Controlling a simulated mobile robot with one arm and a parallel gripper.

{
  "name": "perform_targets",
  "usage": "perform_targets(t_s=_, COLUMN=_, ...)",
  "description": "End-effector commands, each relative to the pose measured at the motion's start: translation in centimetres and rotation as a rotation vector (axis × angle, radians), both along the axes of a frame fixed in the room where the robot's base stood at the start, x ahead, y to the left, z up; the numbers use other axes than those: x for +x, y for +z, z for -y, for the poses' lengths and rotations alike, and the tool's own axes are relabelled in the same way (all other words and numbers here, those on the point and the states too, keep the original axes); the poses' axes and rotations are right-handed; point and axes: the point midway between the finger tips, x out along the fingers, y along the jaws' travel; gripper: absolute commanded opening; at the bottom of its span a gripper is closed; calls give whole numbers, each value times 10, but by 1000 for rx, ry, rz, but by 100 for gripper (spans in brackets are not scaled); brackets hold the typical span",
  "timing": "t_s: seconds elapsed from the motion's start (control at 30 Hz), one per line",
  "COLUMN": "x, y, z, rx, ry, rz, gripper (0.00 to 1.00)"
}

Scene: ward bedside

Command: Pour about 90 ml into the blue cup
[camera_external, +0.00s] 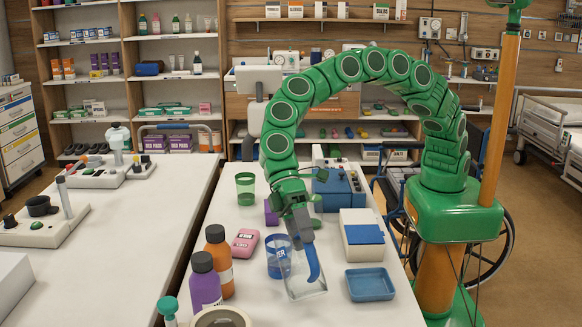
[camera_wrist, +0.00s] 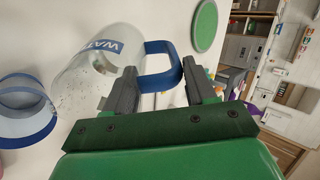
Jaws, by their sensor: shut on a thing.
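My gripper (camera_external: 303,238) is shut on the blue handle (camera_wrist: 163,65) of a clear pitcher (camera_external: 306,287). In the wrist view the pitcher (camera_wrist: 97,65) shows a blue label reading "WAT" and small specks or drops near one end. Whether it is tilted, touches the table or has liquid in it is unclear. The blue cup (camera_external: 279,268), see-through with a blue rim, stands just left of the pitcher. In the wrist view the cup (camera_wrist: 38,128) is close beside the pitcher's end. I cannot tell whether they touch, and no stream of liquid shows.
Orange (camera_external: 217,257) and purple (camera_external: 204,283) bottles and a pink box (camera_external: 245,242) stand left of the cup. A blue tray (camera_external: 370,284) and a white-and-blue box (camera_external: 361,235) are on the right. A green cup (camera_external: 245,190) stands farther back.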

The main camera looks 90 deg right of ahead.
Motion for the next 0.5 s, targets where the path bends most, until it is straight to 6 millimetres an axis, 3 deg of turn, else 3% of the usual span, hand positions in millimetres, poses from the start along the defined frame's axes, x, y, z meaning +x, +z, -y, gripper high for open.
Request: perform_targets(t_s=0.5, x=-6, y=-10, z=-17, rx=-157, ry=0, rz=69, gripper=3)
